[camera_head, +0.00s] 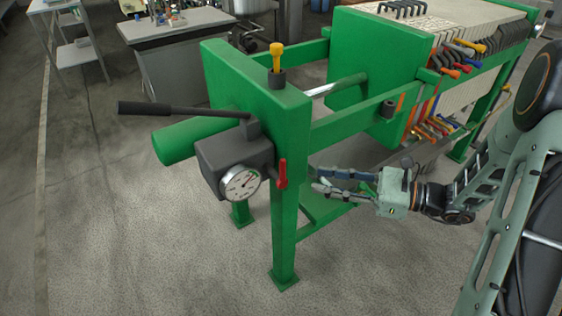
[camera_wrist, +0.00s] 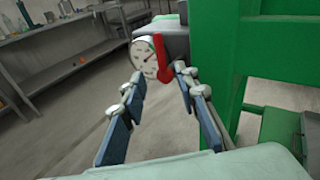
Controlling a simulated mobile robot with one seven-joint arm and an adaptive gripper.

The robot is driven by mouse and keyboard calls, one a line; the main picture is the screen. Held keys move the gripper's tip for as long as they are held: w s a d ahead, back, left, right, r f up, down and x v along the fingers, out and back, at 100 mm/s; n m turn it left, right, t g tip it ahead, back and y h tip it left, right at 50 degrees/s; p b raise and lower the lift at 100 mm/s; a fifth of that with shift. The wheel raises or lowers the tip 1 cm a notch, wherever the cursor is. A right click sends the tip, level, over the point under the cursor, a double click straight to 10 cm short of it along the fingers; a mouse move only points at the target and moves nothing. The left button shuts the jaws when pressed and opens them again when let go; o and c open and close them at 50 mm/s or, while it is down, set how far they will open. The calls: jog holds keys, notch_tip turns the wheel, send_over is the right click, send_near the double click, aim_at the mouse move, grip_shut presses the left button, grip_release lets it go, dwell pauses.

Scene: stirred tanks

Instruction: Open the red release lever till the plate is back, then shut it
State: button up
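The red release lever (camera_head: 282,173) stands upright on the side of the grey pump block (camera_head: 232,155), beside a round gauge (camera_head: 241,184). In the wrist view the red lever (camera_wrist: 165,58) shows ahead, near the line between my fingertips. My gripper (camera_head: 314,178) is open and empty, to the right of the lever and apart from it. Its two fingers are spread wide in the wrist view (camera_wrist: 160,76). The green plate (camera_head: 376,68) stands in the frame against the pale plate pack, with a silver rod (camera_head: 322,89) running toward it.
A black pump handle (camera_head: 175,109) sticks out to the left above a green cylinder (camera_head: 185,142). The green frame post (camera_head: 284,235) stands close to my gripper. A yellow-topped fitting (camera_head: 277,58) is on top. Floor at the front left is clear.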

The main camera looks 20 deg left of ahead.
aim_at(283, 181)
jog(key=shift+m+t+y, duration=0.4)
jog(key=shift+m+y, duration=0.2)
jog(key=shift+m, duration=0.1)
jog(key=a, duration=0.7)
jog(key=w+a+b, duration=0.1)
jog(key=a, duration=0.3)
jog(key=shift+w+r, duration=0.1)
jog(key=shift+r, duration=0.15)
grip_shut()
